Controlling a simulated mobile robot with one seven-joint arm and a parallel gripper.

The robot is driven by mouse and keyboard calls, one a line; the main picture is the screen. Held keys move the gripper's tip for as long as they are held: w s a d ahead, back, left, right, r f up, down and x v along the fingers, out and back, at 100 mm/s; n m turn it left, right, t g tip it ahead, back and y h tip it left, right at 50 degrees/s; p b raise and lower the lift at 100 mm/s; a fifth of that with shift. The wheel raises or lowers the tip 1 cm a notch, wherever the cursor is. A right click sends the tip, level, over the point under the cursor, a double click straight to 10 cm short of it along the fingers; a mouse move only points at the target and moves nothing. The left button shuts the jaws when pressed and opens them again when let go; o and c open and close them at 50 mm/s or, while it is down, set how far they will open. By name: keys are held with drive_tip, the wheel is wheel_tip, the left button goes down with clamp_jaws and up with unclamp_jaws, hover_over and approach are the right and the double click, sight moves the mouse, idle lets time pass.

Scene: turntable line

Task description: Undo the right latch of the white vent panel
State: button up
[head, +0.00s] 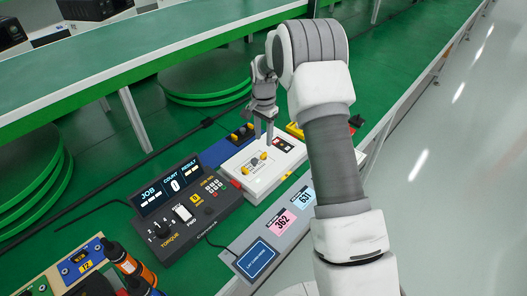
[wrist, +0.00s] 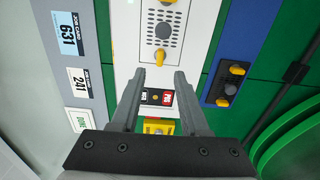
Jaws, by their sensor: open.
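The white vent panel (head: 256,184) lies on the line's bench in the head view, with a small dotted grille and a yellow latch on either side. In the wrist view the panel's grille (wrist: 163,35) is near the top. The right latch (wrist: 160,57) is the yellow piece just below the grille; it also shows in the head view (head: 263,155). The other yellow latch (wrist: 168,2) is cut by the top edge. My gripper (head: 263,140) points down above the panel's right part. In the wrist view its fingers (wrist: 160,75) are apart and empty, their tips just short of the right latch.
A black and red switch plate (wrist: 157,97) sits between my fingers in the picture. A blue module (wrist: 236,52) with yellow-ended parts is beside the panel. Job cards (wrist: 70,34) lie on the other side. A dark torque console (head: 188,205) stands left of the panel.

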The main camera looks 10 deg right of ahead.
sight(264, 154)
wheel_tip(264, 154, down, 7)
drive_tip(key=shift+f, duration=0.1)
idle(0.3)
clamp_jaws()
